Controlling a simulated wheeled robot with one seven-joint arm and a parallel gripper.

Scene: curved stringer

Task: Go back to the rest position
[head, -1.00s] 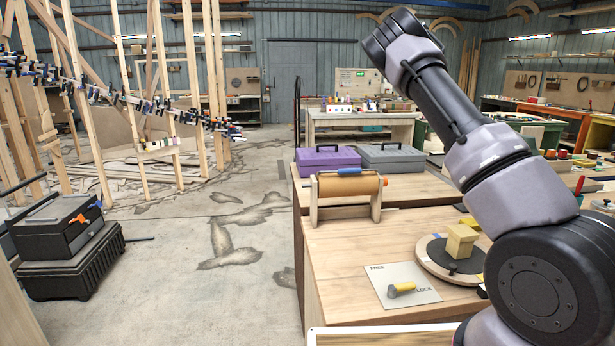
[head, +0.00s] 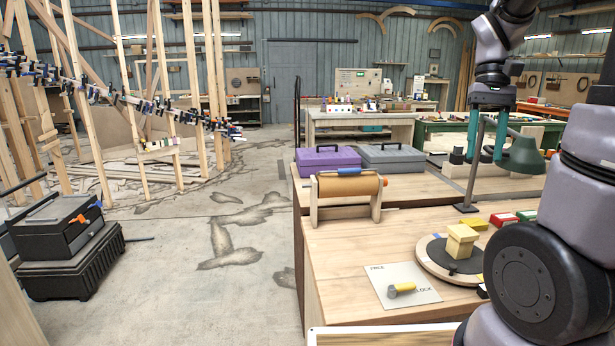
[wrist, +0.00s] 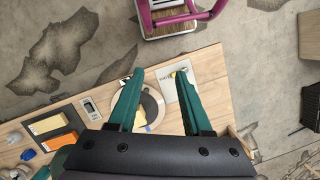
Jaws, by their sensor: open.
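My gripper (head: 487,138) hangs over the right part of the workbench in the head view, its two green fingers pointing down. The fingers also show in the wrist view (wrist: 156,100), spread apart with nothing between them. Below them lie a round turntable (wrist: 150,106) and a pale card (wrist: 177,84). In the head view the turntable (head: 440,268) carries a yellow block (head: 461,241). The card (head: 420,293) has a yellow-handled tool (head: 401,289) on it. My gripper is clear of both.
A roll on a wooden stand (head: 347,191), a purple case (head: 327,160) and a grey case (head: 392,157) stand on the bench. Open floor (head: 240,240) lies left of the bench.

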